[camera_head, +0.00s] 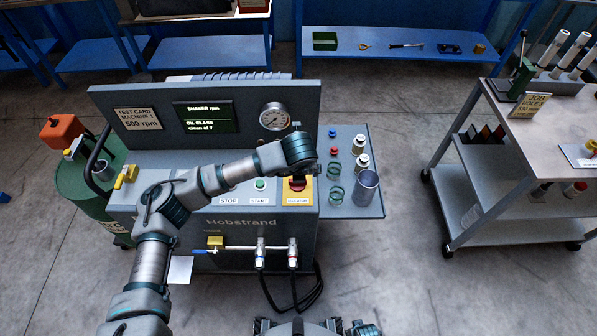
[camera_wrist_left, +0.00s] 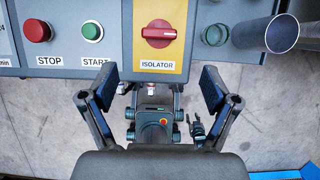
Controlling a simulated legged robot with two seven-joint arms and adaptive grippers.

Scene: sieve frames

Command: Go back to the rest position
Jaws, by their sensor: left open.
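My left arm comes in from the left of the head view and reaches over the panel of the grey machine (camera_head: 238,221). My left gripper (camera_wrist_left: 160,85) is open and empty in the wrist view, its two fingers spread wide below the panel edge. The red isolator handle (camera_wrist_left: 159,33) lies level on its yellow plate, above the gap between the fingers and apart from them. In the head view the isolator (camera_head: 297,184) shows just below my left wrist, and the fingers are hard to make out.
The red STOP button (camera_wrist_left: 37,31) and green START button (camera_wrist_left: 92,31) sit left of the isolator. A side shelf holds a metal cylinder (camera_head: 366,187), green glass (camera_head: 335,195) and small bottles (camera_head: 359,145). A trolley (camera_head: 540,130) stands at right. Clear floor lies between.

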